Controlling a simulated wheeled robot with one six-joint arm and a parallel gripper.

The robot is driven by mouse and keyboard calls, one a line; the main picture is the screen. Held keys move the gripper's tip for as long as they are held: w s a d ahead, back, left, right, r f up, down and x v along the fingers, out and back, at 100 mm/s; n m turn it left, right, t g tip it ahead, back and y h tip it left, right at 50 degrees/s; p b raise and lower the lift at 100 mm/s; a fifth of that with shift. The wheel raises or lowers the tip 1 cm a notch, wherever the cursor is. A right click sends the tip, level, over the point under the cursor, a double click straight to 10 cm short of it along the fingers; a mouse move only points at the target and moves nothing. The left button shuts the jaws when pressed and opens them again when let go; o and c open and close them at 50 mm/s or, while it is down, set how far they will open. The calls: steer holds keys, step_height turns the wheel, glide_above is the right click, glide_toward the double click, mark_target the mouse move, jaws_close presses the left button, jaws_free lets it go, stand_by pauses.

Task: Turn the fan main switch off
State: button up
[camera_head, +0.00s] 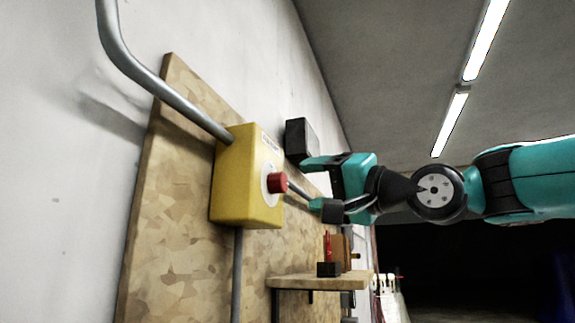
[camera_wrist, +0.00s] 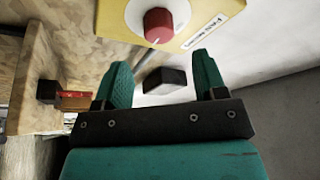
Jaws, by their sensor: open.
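The fan main switch is a red knob (camera_head: 278,183) on a white round plate, on the front of a yellow box (camera_head: 236,190) fixed to a wood board. My gripper (camera_head: 311,184) is open and empty, its fingers pointing toward the knob from the right in the head view. In the wrist view the red knob (camera_wrist: 158,25) is at the top, beyond and between the two teal fingers (camera_wrist: 163,70). A printed label (camera_wrist: 209,28) is on the yellow box beside it. The fingers do not appear to touch the knob.
A black box (camera_head: 300,138) is on the wall behind the gripper. A grey pipe (camera_head: 165,92) runs into the yellow box. Below, a small wooden shelf (camera_head: 310,281) holds a dark block with red items (camera_head: 329,262). Free room lies to the right.

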mark_target(285, 183)
steer(key=p+x, duration=0.3)
steer(key=x, duration=0.3)
steer(key=shift+w+a, duration=0.2)
steer(key=shift+a, duration=0.1)
steer(key=shift+c, duration=0.2)
steer(key=c, duration=0.9)
